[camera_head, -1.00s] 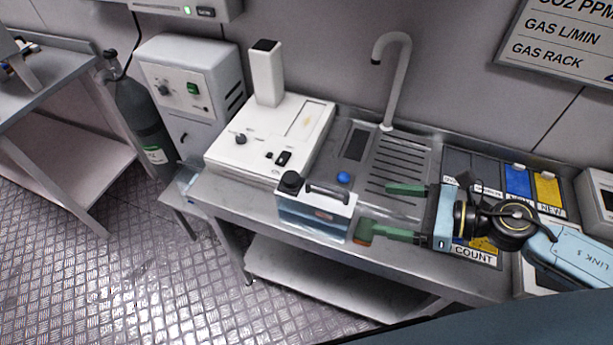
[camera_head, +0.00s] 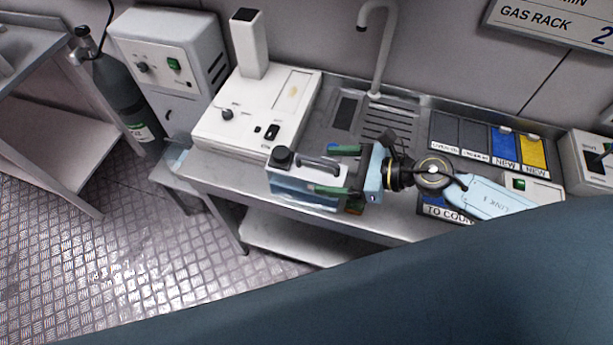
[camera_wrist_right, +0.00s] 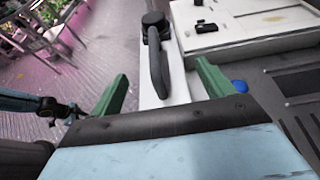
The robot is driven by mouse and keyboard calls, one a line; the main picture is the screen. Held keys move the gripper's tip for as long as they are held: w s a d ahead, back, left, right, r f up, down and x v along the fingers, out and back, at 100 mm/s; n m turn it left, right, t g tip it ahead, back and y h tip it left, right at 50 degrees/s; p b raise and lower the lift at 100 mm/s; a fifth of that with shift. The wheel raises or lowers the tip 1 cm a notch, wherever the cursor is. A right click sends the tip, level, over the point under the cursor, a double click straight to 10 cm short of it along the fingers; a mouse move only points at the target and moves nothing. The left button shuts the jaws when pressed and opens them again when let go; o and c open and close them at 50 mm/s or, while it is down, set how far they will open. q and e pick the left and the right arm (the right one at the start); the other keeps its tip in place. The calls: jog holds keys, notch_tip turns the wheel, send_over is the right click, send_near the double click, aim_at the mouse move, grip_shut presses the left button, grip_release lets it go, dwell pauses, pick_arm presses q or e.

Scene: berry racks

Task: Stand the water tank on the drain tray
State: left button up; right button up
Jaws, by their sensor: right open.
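The water tank (camera_head: 295,190) is a clear-sided box with a white top, black cap and dark handle. It stands upright on the bench's front edge, in front of the white machine. My right gripper (camera_head: 338,170) is open at the tank's right end, its green fingers on either side. In the right wrist view the handle (camera_wrist_right: 158,70) lies between the two open fingers (camera_wrist_right: 165,88), with a gap to each. The drain tray (camera_head: 388,116) is the slotted metal area under the tap, behind the gripper. Its near part is hidden by my right arm. My left gripper is not seen.
The white machine (camera_head: 258,112) stands close behind the tank. A curved tap (camera_head: 383,45) rises behind the drain tray. A blue knob (camera_wrist_right: 239,86) sits beside the fingers. Coloured label panels (camera_head: 505,145) lie to the right.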

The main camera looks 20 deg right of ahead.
aim_at(305, 166)
jog(key=x, duration=0.3)
jog(key=shift+w+a+p, duration=0.25)
jog(key=shift+a+p, duration=0.1)
jog(key=shift+a, duration=0.15)
grip_shut()
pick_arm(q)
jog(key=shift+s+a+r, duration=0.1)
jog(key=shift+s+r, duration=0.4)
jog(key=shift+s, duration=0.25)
pick_arm(e)
jog(key=shift+w, duration=0.1)
